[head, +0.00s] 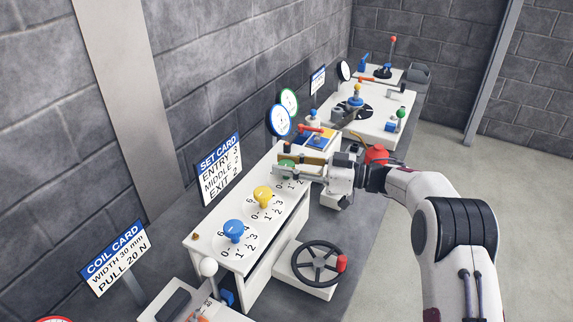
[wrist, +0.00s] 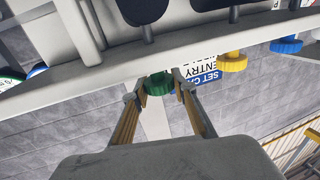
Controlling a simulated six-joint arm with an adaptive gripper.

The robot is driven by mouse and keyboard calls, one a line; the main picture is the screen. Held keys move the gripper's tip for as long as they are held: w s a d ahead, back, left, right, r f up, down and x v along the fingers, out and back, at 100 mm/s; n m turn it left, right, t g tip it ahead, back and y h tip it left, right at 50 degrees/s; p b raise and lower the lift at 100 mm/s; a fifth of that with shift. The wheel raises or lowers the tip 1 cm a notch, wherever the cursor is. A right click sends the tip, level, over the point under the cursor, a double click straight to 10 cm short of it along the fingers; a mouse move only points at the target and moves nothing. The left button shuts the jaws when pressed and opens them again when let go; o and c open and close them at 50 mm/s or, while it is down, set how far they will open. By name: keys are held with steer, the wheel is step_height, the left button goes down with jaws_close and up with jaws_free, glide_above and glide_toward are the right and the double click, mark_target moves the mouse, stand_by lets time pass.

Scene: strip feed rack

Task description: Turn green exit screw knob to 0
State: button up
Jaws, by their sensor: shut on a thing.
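The green exit screw knob (head: 286,163) is at the far end of a row of three knobs on the white box top, mostly covered by my gripper (head: 292,167). In the wrist view the green knob (wrist: 158,84) sits between the fingertips of my gripper (wrist: 160,90), which is shut on it. The yellow knob (head: 263,196) and blue knob (head: 233,230) stand nearer on the same top, each with a printed number dial around it. Part of the green knob's dial shows, but its pointer setting is hidden.
The set card (head: 221,168) behind the knobs reads ENTRY 3, MIDDLE 2, EXIT 2. A handwheel (head: 317,263) with a red grip stands in front of the box. A blue-rimmed gauge (head: 279,121) and a red-handled unit (head: 318,138) are just beyond my gripper.

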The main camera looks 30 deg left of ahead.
steer(key=shift+a+r+m+t+y, duration=0.15)
steer(key=shift+m+t, duration=0.3)
steer(key=shift+t, duration=0.35)
steer(key=shift+d+r+m+t+y, duration=0.15)
steer(key=shift+m+t, duration=0.3)
steer(key=shift+t, duration=0.35)
steer(key=shift+f+m+t, duration=0.2)
steer(key=shift+m+t, duration=0.4)
steer(key=shift+t, duration=0.2)
steer(key=o, duration=1.1)
steer(key=shift+d+f, duration=0.1)
steer(key=shift+d, duration=0.05)
steer(key=shift+s+d, duration=0.1)
steer(key=shift+d, duration=5.75)
